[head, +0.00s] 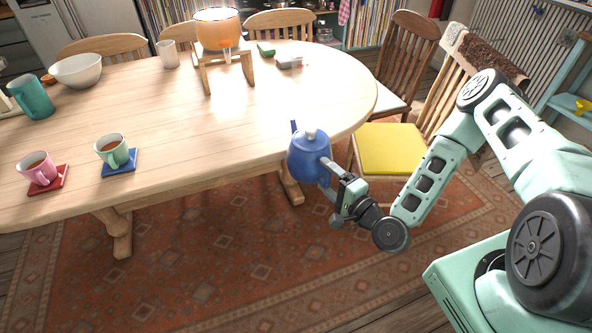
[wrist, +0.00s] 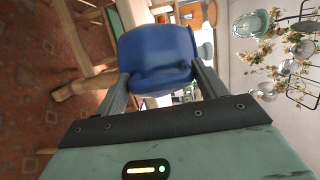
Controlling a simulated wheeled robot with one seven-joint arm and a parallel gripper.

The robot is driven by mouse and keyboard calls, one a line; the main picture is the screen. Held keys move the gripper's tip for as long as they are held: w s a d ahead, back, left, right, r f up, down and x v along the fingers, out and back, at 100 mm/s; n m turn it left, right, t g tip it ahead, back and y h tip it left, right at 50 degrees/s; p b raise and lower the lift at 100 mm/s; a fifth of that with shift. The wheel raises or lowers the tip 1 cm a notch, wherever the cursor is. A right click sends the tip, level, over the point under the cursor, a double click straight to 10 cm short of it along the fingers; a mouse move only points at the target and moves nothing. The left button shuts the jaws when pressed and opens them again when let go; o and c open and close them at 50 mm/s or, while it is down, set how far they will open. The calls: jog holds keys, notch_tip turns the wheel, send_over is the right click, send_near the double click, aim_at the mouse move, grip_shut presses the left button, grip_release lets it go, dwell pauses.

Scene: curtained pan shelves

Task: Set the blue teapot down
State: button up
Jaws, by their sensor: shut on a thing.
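The blue teapot (head: 310,157) has a pale lid knob and hangs off the near right edge of the table (head: 200,130), over the rug. My gripper (head: 333,180) is shut on it from the right side. In the wrist view the teapot (wrist: 156,58) fills the space between the two fingers of my gripper (wrist: 160,88). In the head view it looks roughly upright. Its far side is hidden in the wrist view.
A green mug (head: 112,152) stands on a blue coaster (head: 119,164), and a pink mug (head: 38,169) on a red coaster (head: 50,182). An orange pot (head: 217,28) sits on a wooden stand (head: 206,60). A yellow-seated chair (head: 389,150) is right of the teapot. The table's middle is clear.

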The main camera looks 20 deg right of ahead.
jog(key=s+d+f+m+h, duration=0.1)
jog(key=d+m+h, duration=0.1)
jog(key=d+h, duration=0.1)
jog(key=s+d+f+m+t+h, duration=0.1)
jog(key=d+m+h, duration=0.1)
jog(key=d, duration=0.3)
jog(key=shift+s+d+f+h, duration=0.15)
jog(key=shift+s+f+h, duration=0.15)
jog(key=shift+s+h, duration=0.1)
jog(key=shift+d, duration=0.1)
